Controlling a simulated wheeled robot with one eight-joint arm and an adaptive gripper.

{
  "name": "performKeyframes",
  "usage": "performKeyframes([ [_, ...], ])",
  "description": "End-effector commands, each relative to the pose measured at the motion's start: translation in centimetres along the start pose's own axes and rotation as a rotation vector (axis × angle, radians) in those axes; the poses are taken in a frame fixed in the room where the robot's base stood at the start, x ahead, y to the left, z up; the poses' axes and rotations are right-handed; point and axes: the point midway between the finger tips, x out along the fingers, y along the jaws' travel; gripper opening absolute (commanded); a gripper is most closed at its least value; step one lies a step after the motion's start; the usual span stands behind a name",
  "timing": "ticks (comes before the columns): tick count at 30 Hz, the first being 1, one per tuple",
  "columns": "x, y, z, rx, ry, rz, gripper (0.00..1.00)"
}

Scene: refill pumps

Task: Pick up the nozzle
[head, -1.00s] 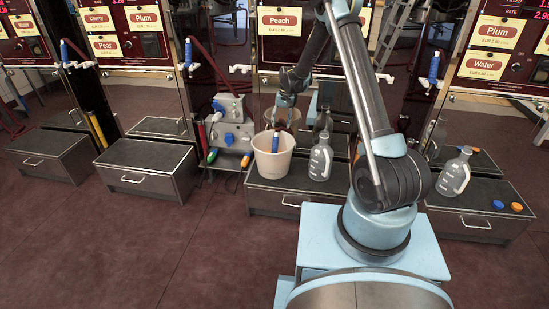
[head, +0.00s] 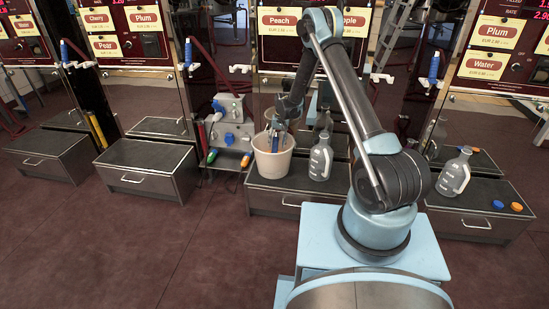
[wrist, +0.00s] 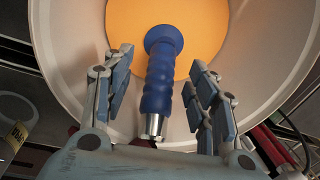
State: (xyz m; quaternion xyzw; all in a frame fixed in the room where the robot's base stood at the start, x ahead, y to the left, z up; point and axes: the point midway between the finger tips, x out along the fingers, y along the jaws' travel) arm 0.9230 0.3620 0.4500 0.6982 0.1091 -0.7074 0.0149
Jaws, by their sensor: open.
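The nozzle (wrist: 161,80) has a blue ribbed grip and a silver metal end. It is inside a pale bucket (head: 262,168) that stands on a drawer unit, and it also shows in the head view (head: 275,143). My gripper (wrist: 158,92) is open, with one finger on each side of the nozzle. In the wrist view I see gaps between both fingers and the grip. The bucket's inside is orange at the bottom. In the head view my gripper (head: 277,132) is at the bucket's mouth, and the bucket wall hides the nozzle's lower part.
A grey bottle (head: 320,160) stands right beside the bucket on the same unit (head: 285,202). A grey pump box (head: 229,133) is left of the bucket. The floor in front is clear.

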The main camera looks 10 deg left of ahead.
Motion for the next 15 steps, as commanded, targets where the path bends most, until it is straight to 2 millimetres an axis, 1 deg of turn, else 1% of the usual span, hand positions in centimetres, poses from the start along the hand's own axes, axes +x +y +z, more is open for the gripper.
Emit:
performKeyframes([
  [8,1.3,-0.1,0.1,0.000,0.000,0.000,0.53],
  [15,4.2,-0.3,0.2,0.001,0.000,0.000,0.53],
])
